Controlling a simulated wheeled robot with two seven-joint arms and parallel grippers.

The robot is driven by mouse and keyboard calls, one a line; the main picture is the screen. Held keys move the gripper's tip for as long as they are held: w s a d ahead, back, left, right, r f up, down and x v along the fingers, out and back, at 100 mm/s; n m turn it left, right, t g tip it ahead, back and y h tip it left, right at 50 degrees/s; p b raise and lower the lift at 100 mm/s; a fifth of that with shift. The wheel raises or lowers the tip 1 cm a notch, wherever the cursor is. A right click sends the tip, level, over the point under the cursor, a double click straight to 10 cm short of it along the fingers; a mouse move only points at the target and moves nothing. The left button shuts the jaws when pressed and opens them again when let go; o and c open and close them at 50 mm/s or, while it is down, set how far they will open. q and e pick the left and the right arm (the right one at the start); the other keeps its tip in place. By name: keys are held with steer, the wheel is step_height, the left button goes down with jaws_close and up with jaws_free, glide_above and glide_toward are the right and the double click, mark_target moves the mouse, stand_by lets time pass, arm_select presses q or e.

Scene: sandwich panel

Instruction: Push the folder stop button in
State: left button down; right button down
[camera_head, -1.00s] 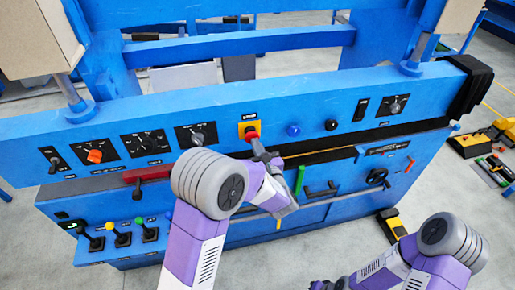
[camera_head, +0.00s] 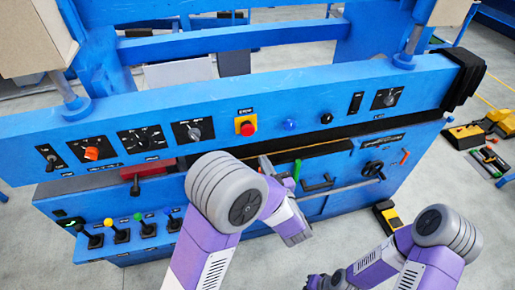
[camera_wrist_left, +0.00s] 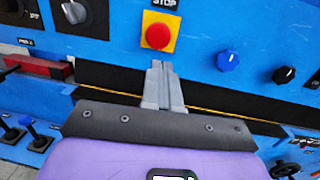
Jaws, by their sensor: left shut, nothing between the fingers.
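The stop button is a red round knob (camera_head: 248,129) on a yellow square plate in the middle of the blue panel, under a small dark label. In the left wrist view the red knob (camera_wrist_left: 157,36) sits straight ahead, under a label reading "STOP". I cannot tell how deep it sits. My left gripper (camera_head: 265,160) is shut and empty, below the button and apart from it in the picture. Its grey fingertips (camera_wrist_left: 157,68) point at the panel just under the yellow plate. My right gripper (camera_head: 322,283) is low at the bottom edge, partly cut off; its fingers are unclear.
A blue knob (camera_head: 289,124) and a black knob (camera_head: 327,118) are right of the button. A rotary dial (camera_head: 194,132) is left of it. A red handle (camera_head: 143,170) and several coloured levers lie below left. The floor in front is partly clear.

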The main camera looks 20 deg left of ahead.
arm_select(q)
steer(key=shift+v, duration=1.8)
